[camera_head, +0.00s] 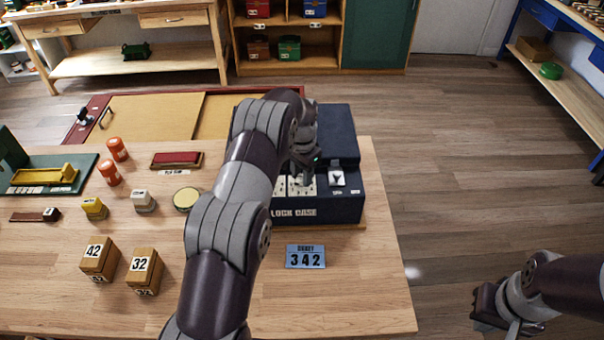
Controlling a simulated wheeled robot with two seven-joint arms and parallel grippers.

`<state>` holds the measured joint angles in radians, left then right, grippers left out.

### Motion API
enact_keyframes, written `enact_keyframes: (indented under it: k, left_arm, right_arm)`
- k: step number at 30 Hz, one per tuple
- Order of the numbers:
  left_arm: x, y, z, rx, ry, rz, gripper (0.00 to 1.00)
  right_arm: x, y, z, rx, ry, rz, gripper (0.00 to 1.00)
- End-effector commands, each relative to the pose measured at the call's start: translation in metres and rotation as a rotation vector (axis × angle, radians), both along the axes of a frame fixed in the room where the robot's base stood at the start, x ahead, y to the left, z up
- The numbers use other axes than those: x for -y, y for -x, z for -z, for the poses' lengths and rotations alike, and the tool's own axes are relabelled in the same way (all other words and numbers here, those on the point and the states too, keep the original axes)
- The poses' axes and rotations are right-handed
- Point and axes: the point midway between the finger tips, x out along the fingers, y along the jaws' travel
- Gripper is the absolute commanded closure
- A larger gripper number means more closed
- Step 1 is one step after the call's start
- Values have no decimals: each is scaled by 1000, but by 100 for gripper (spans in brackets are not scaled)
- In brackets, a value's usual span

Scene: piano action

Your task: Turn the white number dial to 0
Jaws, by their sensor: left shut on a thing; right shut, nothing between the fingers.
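The dark blue lock case (340,208) stands on the wooden table, with white lettering on its front. White number dials (293,189) sit in a row on its top, partly covered by my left gripper. My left gripper (304,177) reaches down onto this row and is shut on a white dial. The number on the held dial cannot be read. My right gripper (496,318) is shut and empty, off the table at the lower right.
A blue card reading 342 (305,256) lies in front of the case. Wooden blocks marked 42 (95,250) and 32 (144,264), orange cylinders (109,173) and small pieces stand on the left. My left arm hides the table's middle. The table's front right is clear.

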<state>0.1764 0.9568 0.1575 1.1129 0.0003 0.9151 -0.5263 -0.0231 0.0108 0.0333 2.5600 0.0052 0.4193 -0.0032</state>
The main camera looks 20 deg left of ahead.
Motion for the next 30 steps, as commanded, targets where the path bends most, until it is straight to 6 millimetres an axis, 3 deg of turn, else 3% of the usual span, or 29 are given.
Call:
enact_keyframes:
  k: [9,10,12,20,23,25,27,30]
  left_arm:
    - [0,-1,-2,5,-1,2,96]
    - [0,-1,-2,5,-1,2,56]
    - [0,-1,-1,4,-1,2,40]
    - [0,-1,-1,2,0,1,40]
    - [0,-1,-11,3,-1,1,40]
    - [0,-1,-26,6,-1,1,40]
    - [0,-1,-58,3,-1,1,40]
    - [0,-1,-88,2,0,1,40]
  right_arm:
    - [0,0,0,0,0,0,100]
    - [0,0,0,0,0,0,100]
    - [0,0,0,0,0,0,100]
    - [0,0,0,0,0,0,100]
    - [0,0,0,0,0,0,100]
    - [0,0,0,0,0,0,100]
    - [0,0,-28,-1,0,0,100]
    - [0,0,-56,1,0,0,100]
